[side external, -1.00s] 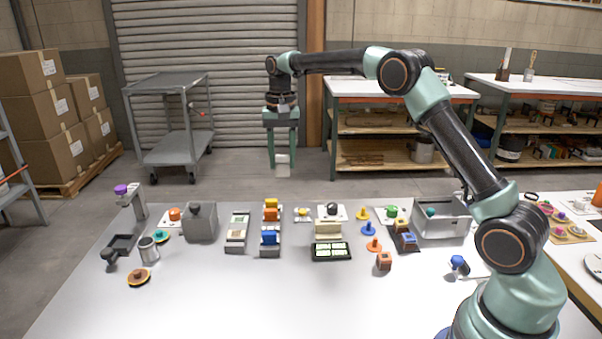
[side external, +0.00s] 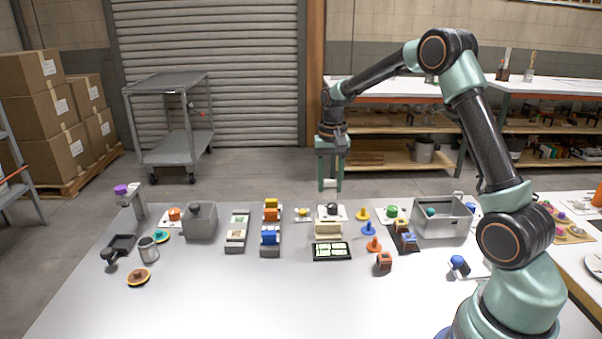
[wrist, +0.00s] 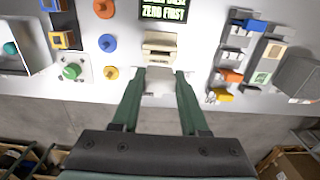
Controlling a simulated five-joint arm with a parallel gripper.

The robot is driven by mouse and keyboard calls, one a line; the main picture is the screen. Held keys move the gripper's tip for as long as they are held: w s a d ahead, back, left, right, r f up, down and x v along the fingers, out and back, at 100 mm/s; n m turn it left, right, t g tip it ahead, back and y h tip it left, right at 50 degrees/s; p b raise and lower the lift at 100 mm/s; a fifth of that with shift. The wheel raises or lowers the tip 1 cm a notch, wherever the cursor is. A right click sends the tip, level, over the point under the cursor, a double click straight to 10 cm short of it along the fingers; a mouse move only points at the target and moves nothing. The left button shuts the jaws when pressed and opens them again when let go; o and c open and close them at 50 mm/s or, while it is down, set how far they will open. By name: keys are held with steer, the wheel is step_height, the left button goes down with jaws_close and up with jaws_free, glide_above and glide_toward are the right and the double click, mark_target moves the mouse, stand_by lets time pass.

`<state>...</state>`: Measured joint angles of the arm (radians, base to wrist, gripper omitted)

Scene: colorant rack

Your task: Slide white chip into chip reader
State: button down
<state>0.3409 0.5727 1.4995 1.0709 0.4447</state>
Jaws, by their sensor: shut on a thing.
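My gripper (side external: 329,187) is shut on the white chip (side external: 329,184), a small pale block between its fingertips. It holds the chip in the air behind the row of items on the table. In the wrist view the chip (wrist: 159,87) shows between the two green fingers. The chip reader (side external: 328,229) is a beige block in the middle of the row, in front of and below the gripper. In the wrist view the reader (wrist: 159,48) lies straight ahead of the chip. I see a gap between chip and reader in the side view.
A dark display with green text (side external: 332,250) stands before the reader. A white pad with a dark knob (side external: 332,209) lies behind it. Blocks in grey racks (side external: 270,238) stand to the left, blue and orange pegs (side external: 368,229) to the right. The table front (side external: 220,300) is clear.

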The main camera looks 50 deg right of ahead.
steer(key=shift+f, duration=2.9)
steer(key=shift+f, duration=1.65)
steer(key=shift+r, duration=1.35)
steer(key=shift+f, duration=1.45)
steer(key=shift+r, duration=0.2)
steer(key=shift+r, duration=1.25)
